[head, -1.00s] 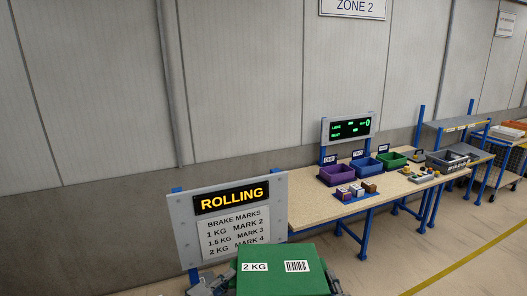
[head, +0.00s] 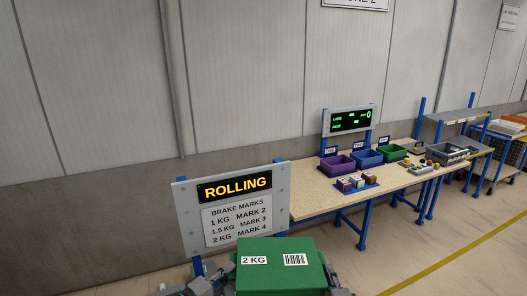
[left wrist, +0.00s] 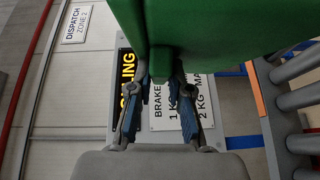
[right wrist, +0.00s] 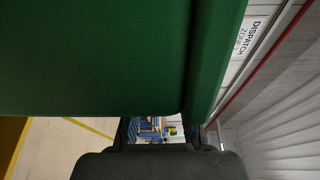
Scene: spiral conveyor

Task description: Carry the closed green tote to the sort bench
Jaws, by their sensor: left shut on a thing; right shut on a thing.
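The closed green tote (head: 280,272) is at the bottom of the head view, with a "2 KG" label and a barcode on it. My left gripper (head: 226,284) is at its left end and my right gripper (head: 334,282) at its right end. In the left wrist view, the left fingers (left wrist: 160,88) are shut on the tote's edge (left wrist: 200,25). In the right wrist view, the tote (right wrist: 90,60) hides most of the right fingers (right wrist: 157,125). The tote's underside is hidden. The sort bench (head: 315,195) stands ahead and to the right, apart from the tote.
The "ROLLING" sign board (head: 232,212) stands just beyond the tote, left of the bench. Purple (head: 337,167), blue (head: 367,160) and green (head: 393,152) bins and small boxes (head: 356,183) sit on the bench. Open floor (head: 440,240) lies to the right.

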